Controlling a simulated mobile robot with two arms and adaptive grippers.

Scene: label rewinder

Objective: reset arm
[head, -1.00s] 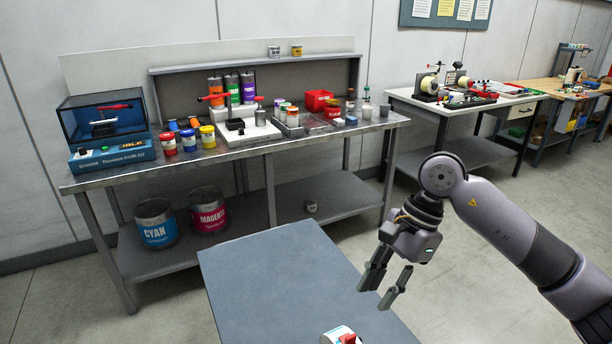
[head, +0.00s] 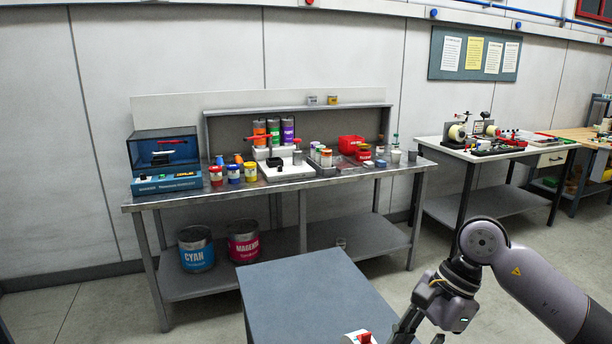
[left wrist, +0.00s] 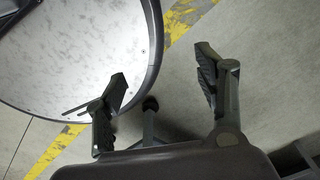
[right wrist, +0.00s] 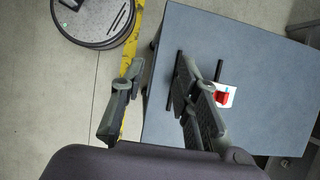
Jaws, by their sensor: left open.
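My right arm comes in from the right in the head view, bent at its elbow. Its gripper (head: 418,337) hangs low at the right edge of the grey table (head: 312,290), its fingertips cut by the frame. In the right wrist view this gripper (right wrist: 160,72) has its fingers well apart with nothing between them, partly over the table. My left gripper is outside the head view. In the left wrist view it (left wrist: 160,78) is open and empty above the floor. A small white and red item (right wrist: 224,96) lies on the table beyond one right finger.
A metal bench (head: 330,180) stands against the wall with paint jars, a red bin (head: 351,144) and a blue machine (head: 165,162). Cyan (head: 196,250) and magenta (head: 243,242) buckets sit on its lower shelf. A round dark-rimmed surface (left wrist: 75,50) shows beside the left gripper.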

